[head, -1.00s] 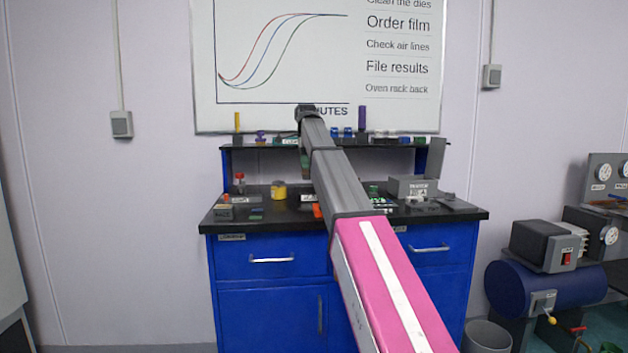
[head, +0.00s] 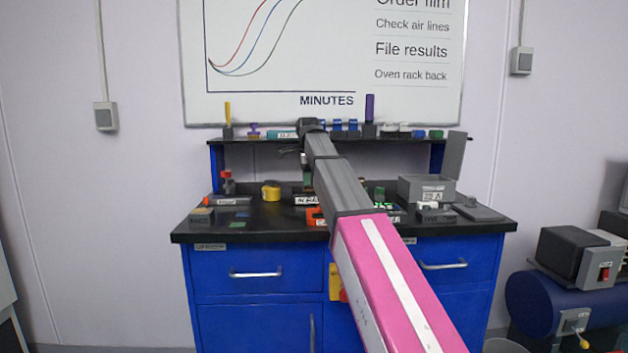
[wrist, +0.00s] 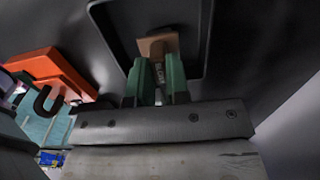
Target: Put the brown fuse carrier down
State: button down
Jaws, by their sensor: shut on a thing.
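The brown fuse carrier (wrist: 158,44) shows in the wrist view between the tips of my gripper (wrist: 159,72). The two green fingers are shut on it, and dark lettering shows on its face. Beyond it is a dark surface with a raised, rounded rim (wrist: 122,52); I cannot tell whether the carrier touches this surface. In the head view my arm reaches over the bench, and the carrier cannot be made out there.
An orange object (wrist: 48,68) lies left of my gripper in the wrist view. The black bench top (head: 270,228) holds a yellow container (head: 271,191) and a grey box with its lid up (head: 427,188). A shelf (head: 245,141) with small items runs along the back.

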jog(key=shift+f, duration=0.3)
jog(key=shift+f, duration=0.1)
jog(key=c, duration=1.1)
grip_release()
